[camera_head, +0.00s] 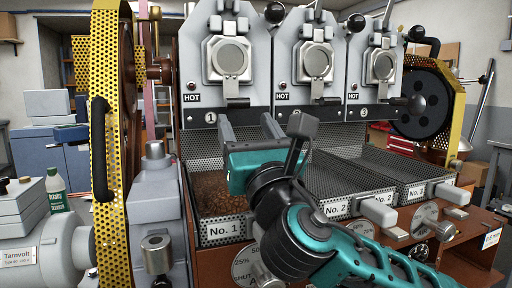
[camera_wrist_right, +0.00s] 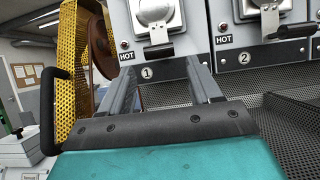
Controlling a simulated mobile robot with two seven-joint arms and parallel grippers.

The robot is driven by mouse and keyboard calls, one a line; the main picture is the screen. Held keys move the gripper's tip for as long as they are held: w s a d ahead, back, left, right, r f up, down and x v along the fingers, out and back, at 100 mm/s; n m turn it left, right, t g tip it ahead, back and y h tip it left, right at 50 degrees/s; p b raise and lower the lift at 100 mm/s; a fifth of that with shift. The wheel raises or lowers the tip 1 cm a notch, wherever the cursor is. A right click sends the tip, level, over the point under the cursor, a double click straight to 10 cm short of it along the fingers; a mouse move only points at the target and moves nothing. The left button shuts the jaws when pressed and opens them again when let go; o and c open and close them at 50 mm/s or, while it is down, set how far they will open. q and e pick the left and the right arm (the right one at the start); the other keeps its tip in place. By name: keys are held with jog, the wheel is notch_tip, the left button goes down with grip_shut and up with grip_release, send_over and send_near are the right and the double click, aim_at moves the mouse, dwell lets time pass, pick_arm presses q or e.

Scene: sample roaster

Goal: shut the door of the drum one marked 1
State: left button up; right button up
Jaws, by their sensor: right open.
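Drum one's grey front plate (camera_head: 205,75) carries the label 1 (camera_head: 210,118) at the left of the row. Its silver door (camera_head: 229,60) has a round centre and a dark handle (camera_head: 237,102) below. In the right wrist view the door (camera_wrist_right: 154,12) is cut off by the top edge, with its handle (camera_wrist_right: 147,52) above the fingers. How far the door stands open is unclear. My right gripper (camera_head: 246,124) is open and empty, below the door and apart from it, fingers pointing at the machine; it also shows in the right wrist view (camera_wrist_right: 166,70). My left gripper is out of view.
Below is a mesh tray No. 1 (camera_head: 224,229) with brown beans. Trays No. 2 (camera_head: 338,208) and No. 3 (camera_head: 416,190) lie right. A yellow perforated guard (camera_head: 109,215) with a black handle stands left. Drums two and three have similar doors (camera_head: 314,62).

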jog(key=v, duration=0.5)
jog(key=shift+s+d+p, duration=0.2)
jog(key=shift+s+d, duration=0.05)
jog(key=shift+s, duration=0.55)
jog(key=shift+s+d+p, duration=0.2)
jog(key=shift+s+d, duration=0.1)
jog(key=shift+s, duration=0.5)
jog(key=shift+s+d+p, duration=0.2)
jog(key=shift+s+d, duration=0.05)
jog(key=shift+s, duration=0.55)
pick_arm(q)
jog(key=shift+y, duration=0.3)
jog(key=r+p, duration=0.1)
jog(key=p, duration=0.1)
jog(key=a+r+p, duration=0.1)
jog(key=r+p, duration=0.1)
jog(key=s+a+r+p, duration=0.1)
jog(key=p, duration=0.1)
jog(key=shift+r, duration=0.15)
pick_arm(e)
notch_tip(320, 180, up, 6)
